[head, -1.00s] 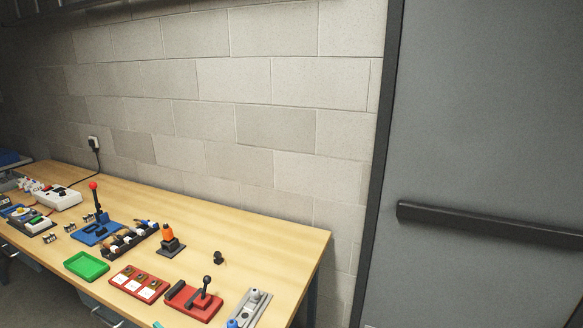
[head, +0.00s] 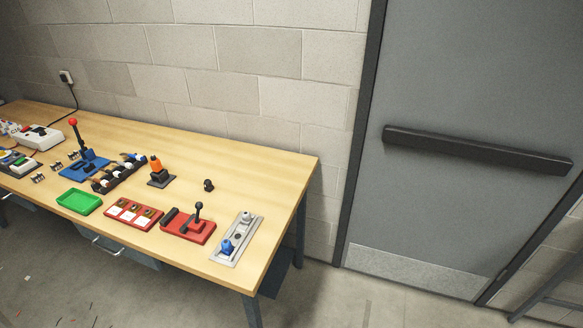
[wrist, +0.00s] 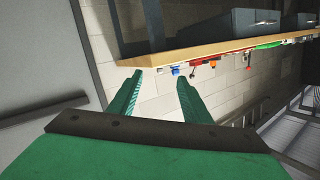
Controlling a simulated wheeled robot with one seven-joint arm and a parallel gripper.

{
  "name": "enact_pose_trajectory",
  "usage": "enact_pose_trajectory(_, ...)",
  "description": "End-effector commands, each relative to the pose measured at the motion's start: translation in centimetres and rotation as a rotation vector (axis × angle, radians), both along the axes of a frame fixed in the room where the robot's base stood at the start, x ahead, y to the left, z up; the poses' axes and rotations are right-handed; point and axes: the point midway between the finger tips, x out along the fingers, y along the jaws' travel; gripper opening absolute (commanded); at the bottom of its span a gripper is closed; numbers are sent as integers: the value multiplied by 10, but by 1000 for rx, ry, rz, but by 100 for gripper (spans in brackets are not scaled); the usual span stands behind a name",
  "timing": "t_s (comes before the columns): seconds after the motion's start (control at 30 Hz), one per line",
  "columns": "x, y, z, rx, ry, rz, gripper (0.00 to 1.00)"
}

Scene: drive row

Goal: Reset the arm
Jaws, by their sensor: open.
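My gripper (wrist: 160,92) shows in the wrist view, with two green ribbed fingers spread apart and nothing between them. The wrist view is turned, with the table edge (wrist: 220,50) across the top and the wall behind the fingers. The gripper is clear of the table and touches nothing that I can see. My arm and gripper do not show in the head view.
A wooden table (head: 270,170) carries a red lever base (head: 188,226), a grey plate with a blue knob (head: 237,240), a green tray (head: 79,202), a red panel (head: 133,214) and a blue joystick base (head: 84,165). A grey door (head: 460,90) stands right. Floor right of the table is clear.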

Motion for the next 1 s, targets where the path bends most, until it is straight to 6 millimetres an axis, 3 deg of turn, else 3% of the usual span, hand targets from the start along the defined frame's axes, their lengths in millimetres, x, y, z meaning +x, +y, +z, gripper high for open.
enact_pose_trajectory(0.03, -18, -11, -6, -22, 15, -22, 44)
enact_pose_trajectory(0.2, -69, -49, -12, -111, 32, -84, 44)
enact_pose_trajectory(0.5, -144, -95, 1, -273, 33, -105, 44)
enact_pose_trajectory(0.7, -162, -105, 10, -323, 26, -95, 44)
enact_pose_trajectory(1.0, -163, -106, 11, -326, 26, -94, 44)
